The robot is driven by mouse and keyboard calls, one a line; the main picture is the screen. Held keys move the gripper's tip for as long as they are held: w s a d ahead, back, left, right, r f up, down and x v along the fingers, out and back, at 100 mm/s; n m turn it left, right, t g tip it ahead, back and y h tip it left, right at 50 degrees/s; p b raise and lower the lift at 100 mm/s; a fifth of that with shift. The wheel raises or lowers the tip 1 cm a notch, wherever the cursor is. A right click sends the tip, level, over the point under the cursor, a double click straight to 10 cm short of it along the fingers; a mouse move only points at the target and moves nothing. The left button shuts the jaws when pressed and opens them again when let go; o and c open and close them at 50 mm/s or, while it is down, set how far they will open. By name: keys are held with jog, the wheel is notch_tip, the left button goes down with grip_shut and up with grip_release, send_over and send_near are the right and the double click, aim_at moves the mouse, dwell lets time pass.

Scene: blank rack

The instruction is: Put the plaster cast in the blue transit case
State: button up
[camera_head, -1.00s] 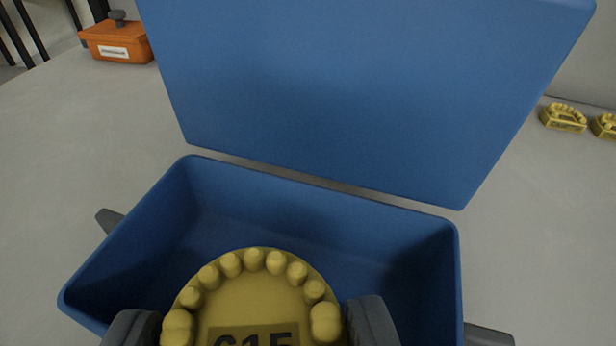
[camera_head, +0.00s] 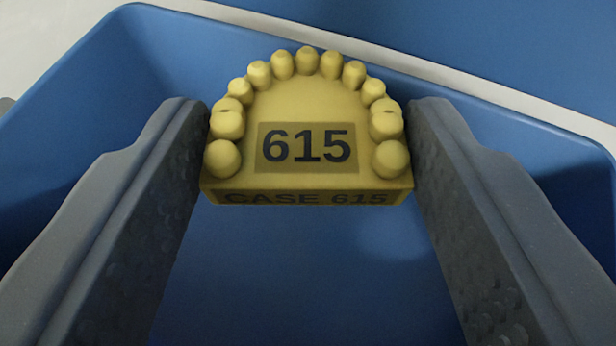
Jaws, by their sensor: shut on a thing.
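The plaster cast (camera_head: 306,108) is a yellow dental arch with several teeth, marked "615" on top and "CASE 615" on its front edge. My gripper (camera_head: 308,130) is shut on it, with one grey finger against each side. The cast is over the inside of the blue transit case (camera_head: 85,110). The case is open, and its blue floor shows below the cast and between the fingers. I cannot tell how far the cast is above the floor.
The raised blue lid (camera_head: 480,45) stands behind the case, across a pale gap. The case walls run close on the left, back and right. The visible case floor is clear.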

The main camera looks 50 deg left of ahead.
jog(key=shift+f, duration=0.1)
jog(key=o, duration=1)
jog(key=shift+s+d+r, duration=0.3)
jog(key=shift+d+r, duration=0.05)
jog(key=shift+r, duration=0.05)
jog(key=v, duration=1.1)
jog(key=shift+f+b, duration=0.1)
jog(key=shift+b, duration=0.2)
jog(key=shift+d, duration=0.1)
